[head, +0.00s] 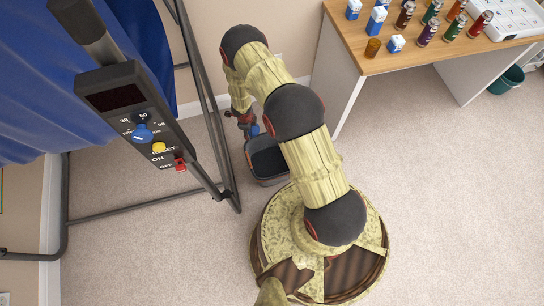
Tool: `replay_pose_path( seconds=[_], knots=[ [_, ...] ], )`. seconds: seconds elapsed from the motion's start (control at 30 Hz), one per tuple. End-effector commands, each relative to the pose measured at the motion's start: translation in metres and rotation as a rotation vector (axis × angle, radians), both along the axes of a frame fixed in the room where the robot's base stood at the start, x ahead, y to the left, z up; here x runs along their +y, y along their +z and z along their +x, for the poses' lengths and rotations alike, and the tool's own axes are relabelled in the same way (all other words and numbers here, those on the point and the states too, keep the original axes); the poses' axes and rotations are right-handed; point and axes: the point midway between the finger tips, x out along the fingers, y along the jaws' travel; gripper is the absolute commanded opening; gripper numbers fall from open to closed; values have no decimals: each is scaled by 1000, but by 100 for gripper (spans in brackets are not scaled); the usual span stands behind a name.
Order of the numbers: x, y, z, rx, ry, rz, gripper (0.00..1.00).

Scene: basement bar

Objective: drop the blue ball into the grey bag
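The grey bag (268,178) stands open on the carpet in the middle of the head view, just beyond my base. It looks like a dark grey, open-topped container, and my arm passes beside and over its right side. My gripper (247,124) points down at the bag's far left edge. A small patch of the blue ball (254,131) shows at the fingertips, close to the bag's far rim. My gripper appears shut on the ball, and the fingers partly hide it. The height of the ball above the rim is hard to tell.
A dark metal frame with blue cloth (40,80) and a control box (135,115) stands close on the left. A wooden-topped table (400,55) with cans and small boxes is at upper right. Carpet at right is clear.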

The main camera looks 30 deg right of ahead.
Motion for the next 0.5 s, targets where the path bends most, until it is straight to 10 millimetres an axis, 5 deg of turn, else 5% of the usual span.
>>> replay_pose_path(
  seconds=[0.5],
  knots=[
    [-60,-67,-56,1,-1025,-3,33]
  ],
)
